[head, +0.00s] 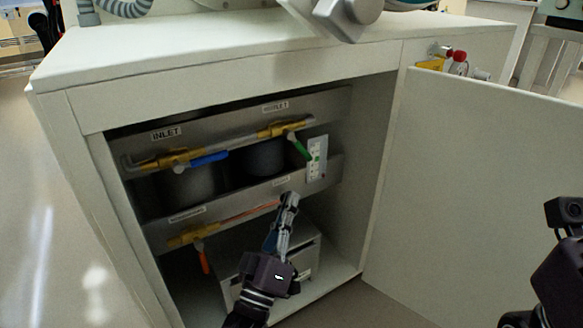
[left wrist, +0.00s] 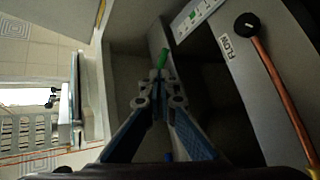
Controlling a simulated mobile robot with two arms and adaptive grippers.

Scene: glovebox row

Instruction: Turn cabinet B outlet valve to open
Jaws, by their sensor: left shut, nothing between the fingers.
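The open cabinet holds a brass outlet valve (head: 272,130) on the upper pipe, under a label that seems to read OUTLET (head: 275,107). Its green handle (head: 301,149) slants down to the right, across the pipe. My left gripper (head: 290,197) is shut and empty, inside the cabinet opening below the green handle and apart from it in the head view. In the left wrist view, the green handle (left wrist: 162,58) shows just beyond the closed fingertips (left wrist: 160,82); I cannot tell if they touch. Only dark parts of my right arm show at the right edge; its fingers are out of frame.
The inlet valve's blue handle (head: 210,159) lies along the same pipe, to the left. A lower valve has an orange handle (head: 203,262) hanging down. A white plate (head: 316,158) stands right of the green handle. The cabinet door (head: 470,190) is open at right.

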